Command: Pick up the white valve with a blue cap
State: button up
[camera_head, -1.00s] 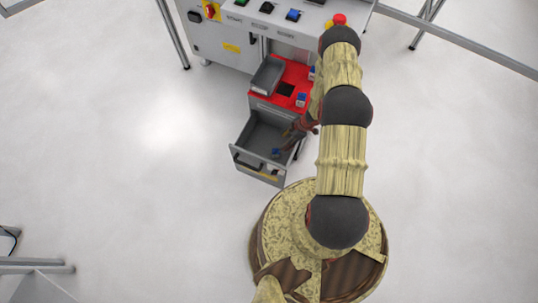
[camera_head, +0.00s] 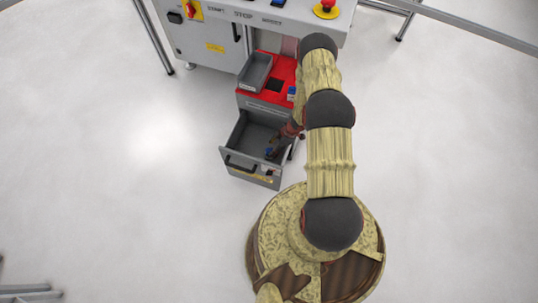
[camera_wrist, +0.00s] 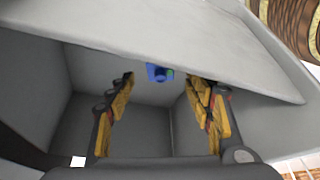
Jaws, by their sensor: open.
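A small blue-capped part (camera_head: 269,152) lies inside the open grey drawer (camera_head: 228,134), near its front right. In the wrist view the blue cap (camera_wrist: 158,72) shows just below a pale grey drawer edge, which may hide part of it. The white body is not clearly visible. My gripper (camera_head: 276,149) reaches into the drawer from the right, close beside the part. In the wrist view my gripper (camera_wrist: 161,80) is open. Its yellow-padded fingers stand left and right of the blue cap, with nothing held between them. I cannot tell whether the fingertips reach its depth.
The drawer walls (camera_wrist: 28,85) enclose the fingers closely. Above the drawer is a red top (camera_head: 252,102) with a grey tray (camera_head: 255,72) and another blue-capped item (camera_head: 291,94). A grey control cabinet (camera_head: 205,45) stands behind.

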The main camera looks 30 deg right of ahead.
aim_at(269, 151)
jog(key=b+x, duration=0.3)
jog(key=x, duration=0.2)
jog(key=shift+f, duration=0.15)
jog(key=c, duration=0.4)
jog(key=c, duration=0.9)
notch_tip(269, 151, up, 10)
jog(key=p, duration=0.4)
jog(key=shift+p, duration=0.35)
